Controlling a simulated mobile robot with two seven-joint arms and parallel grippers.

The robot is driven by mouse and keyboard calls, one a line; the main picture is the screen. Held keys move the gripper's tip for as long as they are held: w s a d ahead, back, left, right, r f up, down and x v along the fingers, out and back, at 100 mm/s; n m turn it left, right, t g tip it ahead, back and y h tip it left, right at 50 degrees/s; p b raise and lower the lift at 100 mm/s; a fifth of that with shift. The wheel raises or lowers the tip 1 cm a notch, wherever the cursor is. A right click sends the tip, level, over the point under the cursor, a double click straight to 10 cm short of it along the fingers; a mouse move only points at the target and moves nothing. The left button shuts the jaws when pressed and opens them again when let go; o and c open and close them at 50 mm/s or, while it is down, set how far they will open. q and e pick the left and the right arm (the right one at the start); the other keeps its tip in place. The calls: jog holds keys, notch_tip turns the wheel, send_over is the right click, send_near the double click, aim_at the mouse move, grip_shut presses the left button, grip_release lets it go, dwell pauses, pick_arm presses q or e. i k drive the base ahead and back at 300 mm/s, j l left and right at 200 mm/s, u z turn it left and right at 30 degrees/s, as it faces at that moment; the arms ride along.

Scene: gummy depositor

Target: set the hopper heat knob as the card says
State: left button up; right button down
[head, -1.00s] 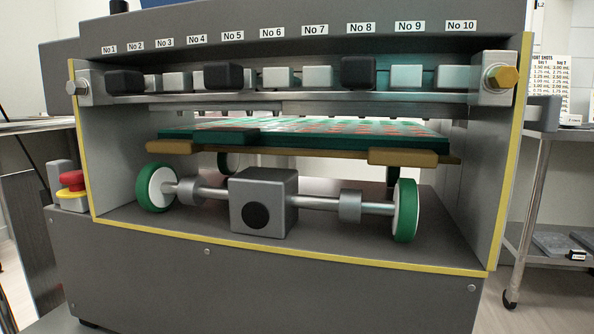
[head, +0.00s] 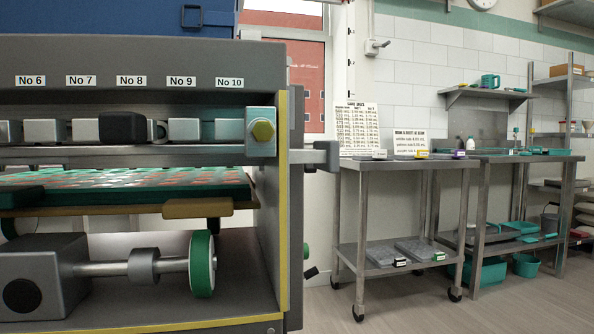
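The grey depositor (head: 140,58) fills the left of the head view, with nozzle labels No 6 to No 10 along its top. A green mould tray (head: 130,182) lies inside it above a shaft with a green-rimmed wheel (head: 202,262). No hopper heat knob can be made out. A large card with columns of figures (head: 357,128) and a smaller card with a few printed lines (head: 422,146) stand on a steel cart; their text is too small to read surely. Neither of my grippers is in view.
The steel cart (head: 400,166) on castors stands right of the depositor, with flat grey plates on its lower shelf. A steel table (head: 525,158) with teal items and bins stands further right. The floor (head: 420,312) in front is clear.

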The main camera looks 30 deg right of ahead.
aim_at(309, 168)
jog(key=l, duration=1.65)
